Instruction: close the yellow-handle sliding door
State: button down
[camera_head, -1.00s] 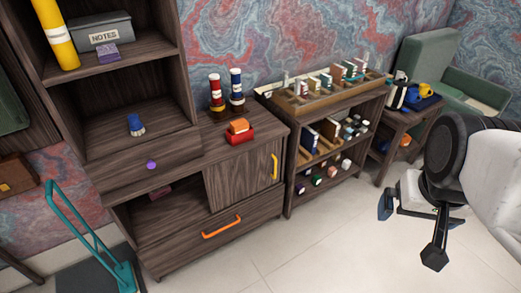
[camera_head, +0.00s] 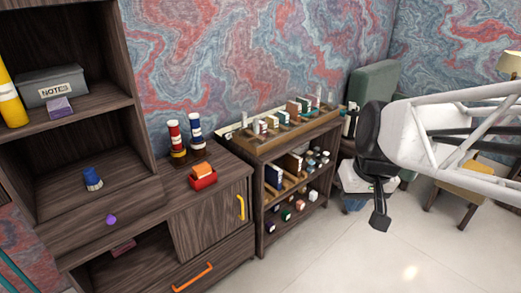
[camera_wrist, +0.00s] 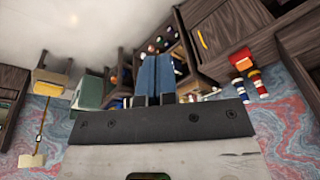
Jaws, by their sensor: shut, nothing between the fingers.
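The sliding door (camera_head: 203,222) is a dark wood panel in the low cabinet, covering the right part of its compartment. The left part is open, with a small dark purplish box (camera_head: 123,247) inside. The door's yellow handle (camera_head: 240,207) is a vertical bar near its right edge. In the wrist view the handle (camera_wrist: 201,40) shows at the upper right on the door (camera_wrist: 226,32). My gripper (camera_head: 379,222) is shut and empty, to the right of the handle and well apart from it.
A drawer with an orange handle (camera_head: 192,277) lies below the door. A low shelf (camera_head: 262,225) with several small items stands between cabinet and gripper. The floor (camera_head: 330,250) in front is clear.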

jog(key=w+a+f+n+y, duration=0.1)
jog(key=w+a+f, duration=0.25)
jog(key=w, duration=0.75)
jog(key=w+a+f+n+g+y, duration=0.1)
jog(key=w+a+f+n+y, duration=0.3)
jog(key=w, duration=0.7)
jog(key=w+a+f+m+h, duration=0.15)
jog(key=w+f, duration=0.35)
jog(key=w, duration=0.6)
jog(key=w+a+f+n+y, duration=0.1)
jog(key=w+a+f, duration=0.2)
jog(key=w+f, duration=0.4)
jog(key=w+a+f+n, duration=0.1)
jog(key=w+a+f, duration=0.2)
jog(key=w+f, duration=0.4)
jog(key=w+a+f+n+y, duration=0.1)
jog(key=w+a+f, duration=0.2)
jog(key=w+f, duration=0.4)
notch_tip(320, 180, down, 9)
jog(key=shift+a+r+y, duration=0.1)
jog(key=shift+a+y, duration=0.2)
jog(key=shift+y, duration=0.05)
jog(key=s+a+f, duration=0.1)
jog(key=a+f, duration=0.7)
jog(key=a, duration=0.1)
jog(key=shift+s+a, duration=0.15)
jog(key=shift+s, duration=0.2)
